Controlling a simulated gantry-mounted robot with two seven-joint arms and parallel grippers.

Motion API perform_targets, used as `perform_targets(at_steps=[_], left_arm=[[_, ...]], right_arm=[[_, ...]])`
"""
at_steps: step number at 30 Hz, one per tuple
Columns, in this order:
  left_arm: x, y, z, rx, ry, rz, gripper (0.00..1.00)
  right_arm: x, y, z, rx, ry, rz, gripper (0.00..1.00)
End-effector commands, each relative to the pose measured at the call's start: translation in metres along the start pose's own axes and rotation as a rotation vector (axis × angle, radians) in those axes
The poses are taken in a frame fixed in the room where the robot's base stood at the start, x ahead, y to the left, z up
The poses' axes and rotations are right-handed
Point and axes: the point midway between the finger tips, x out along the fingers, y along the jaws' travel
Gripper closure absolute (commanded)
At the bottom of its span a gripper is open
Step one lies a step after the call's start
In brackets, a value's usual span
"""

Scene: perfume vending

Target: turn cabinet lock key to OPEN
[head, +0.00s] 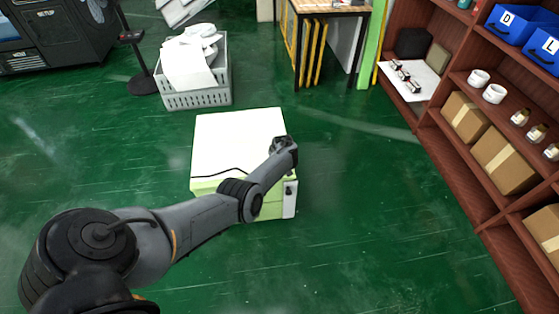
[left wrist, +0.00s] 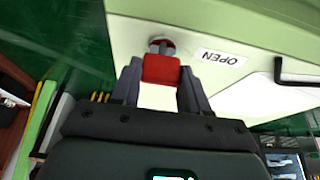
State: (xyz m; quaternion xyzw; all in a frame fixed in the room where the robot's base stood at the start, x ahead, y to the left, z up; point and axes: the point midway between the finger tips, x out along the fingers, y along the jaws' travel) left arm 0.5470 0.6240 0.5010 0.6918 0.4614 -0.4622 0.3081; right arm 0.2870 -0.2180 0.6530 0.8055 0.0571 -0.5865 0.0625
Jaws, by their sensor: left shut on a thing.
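The cabinet (head: 236,140) is a low box with a white top and pale green sides, standing on the floor in the middle of the head view. In the left wrist view, the red key (left wrist: 161,70) is at the round lock (left wrist: 162,46) on the cabinet's pale face. My left gripper (left wrist: 160,75) is shut on the red key, one finger on each side. In the head view its wrist is at the cabinet's right side. My right gripper is not in view.
A dark handle (left wrist: 297,78) sticks out right of the label. A grey basket (head: 197,96) with white items stands behind the cabinet. A brown shelf (head: 470,200) with boxes runs along the right. The green floor between cabinet and shelf is clear.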

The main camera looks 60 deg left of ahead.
Motion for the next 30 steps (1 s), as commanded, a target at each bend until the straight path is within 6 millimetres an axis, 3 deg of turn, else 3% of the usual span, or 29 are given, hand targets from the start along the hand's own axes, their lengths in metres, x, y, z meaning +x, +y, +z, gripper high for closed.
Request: perform_targets(at_steps=[4, 5, 9, 20, 30], left_arm=[[0.001, -0.001, 0.001, -0.002, -0.002, -0.001, 0.86], [0.001, -0.001, 0.001, -0.002, -0.002, -0.001, 0.51], [0.001, -0.001, 0.001, -0.001, -0.001, -0.001, 0.3], [-0.003, 0.0, 0.0, 0.0, 0.0, 0.001, 0.3], [-0.043, 0.0, -0.002, 0.0, 0.001, 0.001, 0.3]], right_arm=[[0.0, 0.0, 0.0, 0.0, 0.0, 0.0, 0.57], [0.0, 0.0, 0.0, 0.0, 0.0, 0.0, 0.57], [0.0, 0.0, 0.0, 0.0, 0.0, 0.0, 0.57], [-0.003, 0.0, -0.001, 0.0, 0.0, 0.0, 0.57], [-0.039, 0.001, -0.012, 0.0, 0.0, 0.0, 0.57]])
